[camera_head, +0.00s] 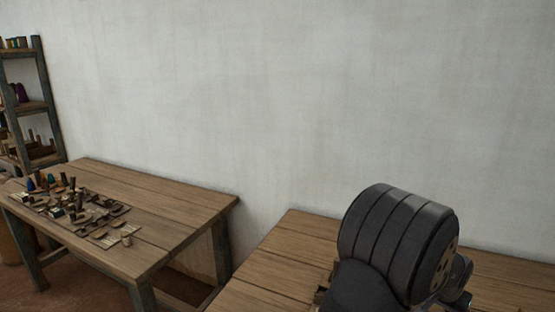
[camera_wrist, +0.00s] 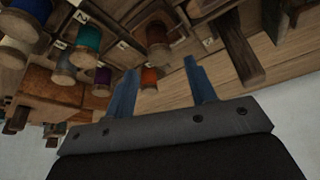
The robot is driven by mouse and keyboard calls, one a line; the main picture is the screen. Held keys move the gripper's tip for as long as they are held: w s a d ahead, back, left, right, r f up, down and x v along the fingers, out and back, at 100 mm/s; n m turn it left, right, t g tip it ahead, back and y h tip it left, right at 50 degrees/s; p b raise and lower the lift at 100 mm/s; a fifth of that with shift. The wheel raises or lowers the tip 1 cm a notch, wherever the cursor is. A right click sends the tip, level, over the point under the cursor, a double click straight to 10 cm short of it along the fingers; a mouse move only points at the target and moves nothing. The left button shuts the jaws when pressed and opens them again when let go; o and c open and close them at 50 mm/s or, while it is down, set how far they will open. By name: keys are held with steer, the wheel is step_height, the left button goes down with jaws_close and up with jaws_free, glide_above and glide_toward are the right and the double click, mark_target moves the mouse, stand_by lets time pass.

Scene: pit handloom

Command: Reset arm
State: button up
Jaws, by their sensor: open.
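In the wrist view my gripper (camera_wrist: 160,66) is open, its two bluish fingers apart with nothing held between them. Beyond the fingers is a wooden surface with thread spools and wooden pieces. In the head view a dark, rounded part of my arm stands at the lower right, over the right wooden table (camera_head: 265,275). My gripper's fingers cannot be made out there.
A left wooden table (camera_head: 170,195) holds a cluster of small tools, spools and blocks (camera_head: 85,210). A shelf rack (camera_head: 45,100) with spools stands at the far left. A bare pale wall (camera_head: 250,90) runs behind. The left table's right part is clear, and a gap separates the tables.

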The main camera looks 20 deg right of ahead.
steer(key=w+v, duration=0.1)
steer(key=v, duration=0.5)
steer(key=x, duration=0.7)
steer(key=s+x, duration=0.1)
steer(key=x, duration=0.3)
steer(key=shift+f, duration=0.1)
steer(key=shift+d, duration=0.1)
step_height(320, 180, up, 4)
steer(key=shift+f, duration=0.1)
steer(key=s+a+r, duration=0.2)
steer(key=s+r, duration=0.5)
steer(key=s, duration=0.4)
steer(key=s+d+m+g, duration=0.2)
steer(key=s+d+m, duration=0.2)
steer(key=s, duration=0.1)
steer(key=w+d+f, duration=0.1)
steer(key=w+f, duration=0.1)
steer(key=w, duration=0.1)
steer(key=w+d+f, duration=0.1)
steer(key=w+f, duration=0.2)
steer(key=w, duration=0.1)
steer(key=w+d+f, duration=0.1)
steer(key=w+f, duration=0.1)
steer(key=w, duration=0.1)
steer(key=shift+w+d+f, duration=0.15)
steer(key=shift+w+f, duration=0.25)
